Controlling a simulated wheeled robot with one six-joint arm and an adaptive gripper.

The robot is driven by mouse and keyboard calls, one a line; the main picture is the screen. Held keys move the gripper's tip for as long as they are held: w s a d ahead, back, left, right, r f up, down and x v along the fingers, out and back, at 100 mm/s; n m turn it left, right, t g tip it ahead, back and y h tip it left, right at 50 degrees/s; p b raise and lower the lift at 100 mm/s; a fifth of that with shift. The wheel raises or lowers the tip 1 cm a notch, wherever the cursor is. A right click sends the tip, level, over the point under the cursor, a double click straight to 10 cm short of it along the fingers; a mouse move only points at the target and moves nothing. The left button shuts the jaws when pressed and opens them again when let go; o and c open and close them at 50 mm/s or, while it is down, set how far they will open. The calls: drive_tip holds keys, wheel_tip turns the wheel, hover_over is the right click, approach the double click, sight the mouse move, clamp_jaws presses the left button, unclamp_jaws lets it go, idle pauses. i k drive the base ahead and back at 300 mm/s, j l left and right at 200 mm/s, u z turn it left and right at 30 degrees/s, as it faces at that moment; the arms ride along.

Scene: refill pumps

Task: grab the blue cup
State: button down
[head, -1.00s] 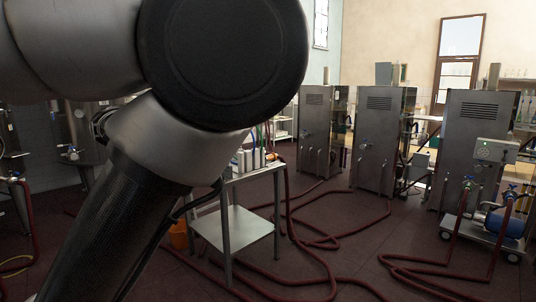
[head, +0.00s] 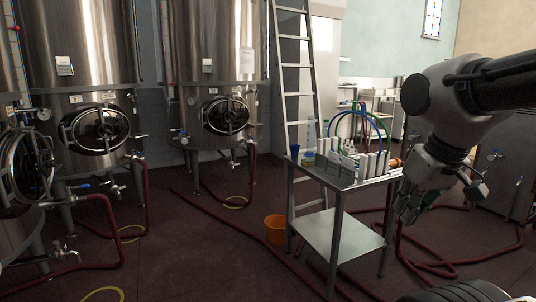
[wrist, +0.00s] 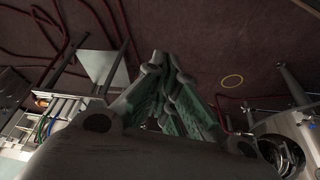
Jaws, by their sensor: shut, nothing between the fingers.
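A small blue cup (head: 294,151) stands at the far left corner of a steel trolley table (head: 336,180). My gripper (head: 408,213) hangs in the air to the right of the table in the head view, apart from the cup. In the wrist view its fingers (wrist: 165,62) come together at the tips with nothing held. The table (wrist: 104,68) shows at the left of the wrist view; I cannot make out the cup there.
Grey-white bottles or blocks (head: 364,164), a low container (head: 308,158) and hoops crowd the tabletop. An orange bucket (head: 275,229) stands left of the table, a ladder (head: 297,65) behind. Tanks (head: 215,60) line the left; red hoses (head: 222,217) cross the floor.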

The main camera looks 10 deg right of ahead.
sight(294, 149)
drive_tip(key=z, duration=0.35)
drive_tip(key=i+j+z, duration=0.25)
drive_tip(key=i+j, duration=0.95)
drive_tip(key=i, duration=0.55)
drive_tip(key=i+j+z, duration=0.2)
drive_tip(key=i+j, duration=1.35)
drive_tip(key=i, duration=0.1)
